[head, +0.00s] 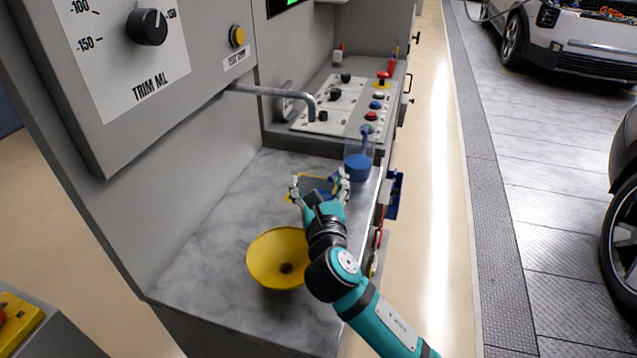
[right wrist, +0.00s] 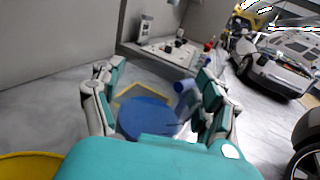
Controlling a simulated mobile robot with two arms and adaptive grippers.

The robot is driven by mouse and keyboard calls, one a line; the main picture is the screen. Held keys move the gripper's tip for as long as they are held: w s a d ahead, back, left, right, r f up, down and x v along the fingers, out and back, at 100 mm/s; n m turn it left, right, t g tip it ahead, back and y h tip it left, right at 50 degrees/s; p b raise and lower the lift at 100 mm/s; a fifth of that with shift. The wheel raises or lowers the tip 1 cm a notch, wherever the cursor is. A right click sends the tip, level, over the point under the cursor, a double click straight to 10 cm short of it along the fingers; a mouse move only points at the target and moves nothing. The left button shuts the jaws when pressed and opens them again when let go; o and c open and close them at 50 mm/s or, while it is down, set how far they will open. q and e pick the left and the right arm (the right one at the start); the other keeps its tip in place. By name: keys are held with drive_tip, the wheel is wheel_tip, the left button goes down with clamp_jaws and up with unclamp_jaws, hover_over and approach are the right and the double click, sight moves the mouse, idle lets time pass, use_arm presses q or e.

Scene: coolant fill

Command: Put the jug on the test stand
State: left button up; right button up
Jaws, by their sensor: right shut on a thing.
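The jug (right wrist: 147,117) shows in the right wrist view as a wide blue round shape between my fingers; its clear walls are hard to make out. My right gripper (head: 320,187) is shut on it, low over the marble worktop of the test stand (head: 215,225). In the head view the fingers and wrist hide most of the jug. A yellow outline (right wrist: 128,90) shows just beyond and partly behind the jug. I cannot tell whether the jug touches the worktop. My left gripper is not in view.
A clear cylinder with blue liquid (head: 358,167) stands close to the right of my gripper. A yellow funnel (head: 278,258) lies nearer on the worktop. A bent metal spout (head: 275,93) reaches out above. Behind is a control panel (head: 335,100). The worktop's left part is clear.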

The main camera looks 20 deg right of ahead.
drive_tip(key=o, duration=1.7)
drive_tip(key=shift+s+a+r, duration=0.1)
drive_tip(key=shift+s, duration=0.1)
drive_tip(key=v, duration=1.1)
drive_tip(key=shift+s, duration=0.35)
